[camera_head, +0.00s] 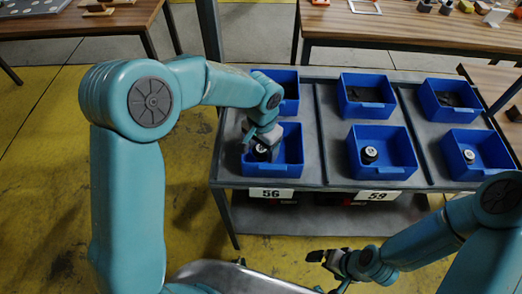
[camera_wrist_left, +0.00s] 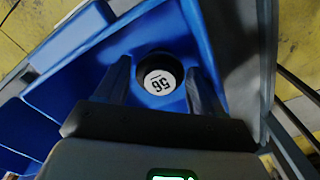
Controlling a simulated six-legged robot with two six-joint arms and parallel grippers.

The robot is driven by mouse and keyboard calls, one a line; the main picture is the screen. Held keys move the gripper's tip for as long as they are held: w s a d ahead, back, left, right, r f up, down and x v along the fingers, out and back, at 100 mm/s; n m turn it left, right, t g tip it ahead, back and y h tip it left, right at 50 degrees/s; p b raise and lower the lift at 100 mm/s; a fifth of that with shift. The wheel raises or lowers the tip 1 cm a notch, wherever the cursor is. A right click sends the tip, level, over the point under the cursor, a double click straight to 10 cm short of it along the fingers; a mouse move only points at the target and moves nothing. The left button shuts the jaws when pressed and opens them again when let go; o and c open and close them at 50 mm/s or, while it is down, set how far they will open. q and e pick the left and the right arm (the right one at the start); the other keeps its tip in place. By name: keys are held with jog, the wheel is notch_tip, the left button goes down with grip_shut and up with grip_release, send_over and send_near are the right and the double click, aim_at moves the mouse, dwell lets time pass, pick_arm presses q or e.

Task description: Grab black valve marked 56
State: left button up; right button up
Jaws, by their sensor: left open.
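The black valve (camera_wrist_left: 160,74) has a white round label reading 56, upside down in the left wrist view. My left gripper (camera_head: 258,148) reaches down into this bin in the head view. In the left wrist view its two dark fingers are open, one on each side of the valve, with gaps between. The valve also shows partly in the head view (camera_head: 261,153), under the gripper. My right gripper (camera_head: 322,258) is low in front of the cart, away from the bins.
A third front bin (camera_head: 488,146) holds one more (camera_head: 469,156). Blue bins stand in the back row. The bin walls are close around my left gripper.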

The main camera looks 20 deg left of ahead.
pick_arm(q)
jog(key=c, duration=0.8)
jog(key=shift+c, duration=0.2)
